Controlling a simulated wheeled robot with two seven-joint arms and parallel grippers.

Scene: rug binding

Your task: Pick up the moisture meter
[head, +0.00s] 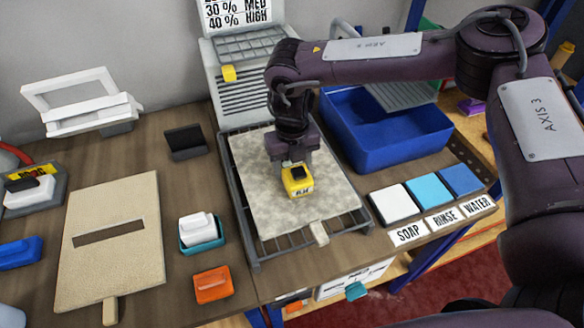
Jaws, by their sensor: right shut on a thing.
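The moisture meter (299,184) is a small yellow block with a dark top and a small display on its front. It is at the middle of the head view, over a mottled grey-beige rug piece (262,212). My right gripper (295,168) comes down from above and is shut on the meter. The fingertips are partly hidden by the meter and the wrist. I cannot tell whether the meter touches the rug or is slightly above it. My left gripper is not in view.
The rug piece lies on a grey wire rack (252,248). A blue bin (385,150) stands behind to the right. White and blue pads (427,189) sit at right by SOAP, RINSE and WATER labels. A beige slotted board (110,265) and an orange block (213,285) are at left.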

